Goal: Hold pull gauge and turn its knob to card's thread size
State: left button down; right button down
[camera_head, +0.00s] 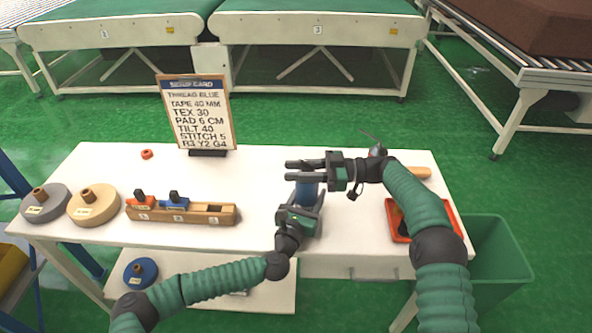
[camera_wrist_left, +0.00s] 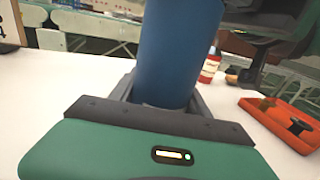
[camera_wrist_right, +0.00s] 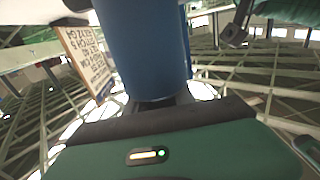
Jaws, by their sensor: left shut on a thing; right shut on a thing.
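The pull gauge (camera_head: 307,190) is a blue upright cylinder above the white table. My left gripper (camera_head: 301,205) is shut around its lower part; the left wrist view shows the blue body (camera_wrist_left: 178,50) between the fingers. My right gripper (camera_head: 303,171) is shut at its upper end; the right wrist view shows a blue cylinder (camera_wrist_right: 145,45) between the fingers. The fingers hide the top, so I cannot make out the knob's markings or setting. The setup card (camera_head: 197,113) stands upright at the back of the table and reads "TEX 30" among other lines.
A wooden block with red and blue pieces (camera_head: 180,213) lies left of the grippers. Two spools, grey (camera_head: 45,203) and tan (camera_head: 93,205), stand at the left edge. An orange tray (camera_head: 393,225) is at the right, beside a green bin (camera_head: 497,255).

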jog(key=c, duration=1.1)
grip_release()
jog(key=shift+o, duration=0.2)
jog(key=d, duration=0.7)
jog(key=shift+d, duration=0.3)
